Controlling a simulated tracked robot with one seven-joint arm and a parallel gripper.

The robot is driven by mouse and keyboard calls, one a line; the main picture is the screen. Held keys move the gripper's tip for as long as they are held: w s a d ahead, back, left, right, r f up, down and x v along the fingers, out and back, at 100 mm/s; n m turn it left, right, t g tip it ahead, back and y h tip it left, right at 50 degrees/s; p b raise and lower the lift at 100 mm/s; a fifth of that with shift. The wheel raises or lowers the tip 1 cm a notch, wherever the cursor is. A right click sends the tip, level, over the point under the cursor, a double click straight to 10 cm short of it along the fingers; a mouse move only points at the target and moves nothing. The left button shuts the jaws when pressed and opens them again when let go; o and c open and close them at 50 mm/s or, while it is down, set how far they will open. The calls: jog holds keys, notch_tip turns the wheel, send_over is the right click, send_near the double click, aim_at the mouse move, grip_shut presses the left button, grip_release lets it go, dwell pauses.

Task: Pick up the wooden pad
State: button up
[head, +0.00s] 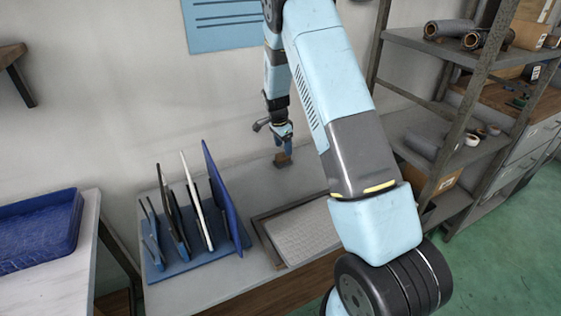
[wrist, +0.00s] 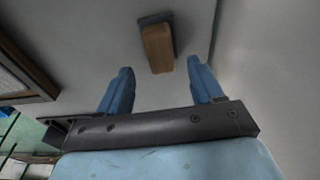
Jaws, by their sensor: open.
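The wooden pad (wrist: 158,50) is a small brown block with a dark grey part behind it. It rests on the grey table top close to the wall, and in the head view the pad (head: 282,160) looks small and dark. My gripper (wrist: 160,75) is open, with its two blue fingers apart. In the wrist view the pad shows between and beyond the fingertips, with nothing held. In the head view my gripper (head: 284,145) points down just above the pad. I cannot tell whether a finger touches it there.
A blue rack (head: 190,262) with several upright panels stands left on the table. A framed grey textured panel (head: 303,233) lies right of it. A blue tray (head: 40,228) sits on a white table at far left. Metal shelves (head: 455,150) stand right. The wall is close behind.

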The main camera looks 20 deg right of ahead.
aim_at(283, 154)
notch_tip(283, 154, down, 5)
jog(key=shift+r, duration=0.1)
jog(key=shift+c, duration=0.3)
jog(key=c, duration=1)
